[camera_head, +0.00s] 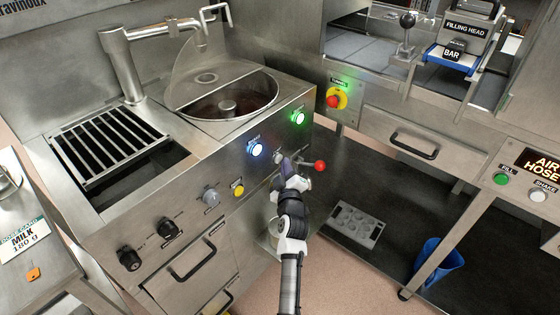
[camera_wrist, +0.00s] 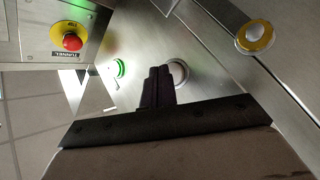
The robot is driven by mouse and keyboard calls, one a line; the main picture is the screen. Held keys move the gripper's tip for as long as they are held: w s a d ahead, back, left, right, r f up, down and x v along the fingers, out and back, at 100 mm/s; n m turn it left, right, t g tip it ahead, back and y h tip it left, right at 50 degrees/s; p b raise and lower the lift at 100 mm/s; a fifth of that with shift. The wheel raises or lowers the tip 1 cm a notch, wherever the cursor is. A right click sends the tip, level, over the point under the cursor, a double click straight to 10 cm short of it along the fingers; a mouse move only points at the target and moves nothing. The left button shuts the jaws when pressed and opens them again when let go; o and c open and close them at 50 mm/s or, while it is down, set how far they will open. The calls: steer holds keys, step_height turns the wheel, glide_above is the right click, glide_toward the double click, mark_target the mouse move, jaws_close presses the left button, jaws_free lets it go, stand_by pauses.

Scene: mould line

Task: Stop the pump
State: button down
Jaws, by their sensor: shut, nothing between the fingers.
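The round-bowl machine's front panel (camera_head: 225,180) carries a lit green button (camera_head: 299,117), a lit blue-white button (camera_head: 257,150), and a small yellow button (camera_head: 238,191). Their labels are too small to read, so I cannot tell which control is the pump's. My gripper (camera_head: 286,164) is shut and empty in front of this panel, below the lit buttons. In the wrist view its dark fingertips (camera_wrist: 160,72) overlap a round silver-rimmed control (camera_wrist: 181,75) and partly hide it. I cannot tell whether they touch. The lit green button (camera_wrist: 119,68) is left of the fingers there.
A red ball lever (camera_head: 320,166) sticks out just right of my gripper. A red-and-yellow emergency stop (camera_head: 335,100) is on the neighbouring panel; its label reads TUNNEL in the wrist view (camera_wrist: 73,41). A blue bin (camera_head: 438,264) and a mould tray (camera_head: 356,223) are lower right.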

steer(key=s+d+b, duration=0.1)
steer(key=d+b, duration=0.1)
steer(key=s+d+b, duration=0.2)
steer(key=b, duration=0.1)
steer(key=shift+s+d+b, duration=0.2)
steer(key=shift+d+b, duration=0.1)
steer(key=shift+d, duration=0.1)
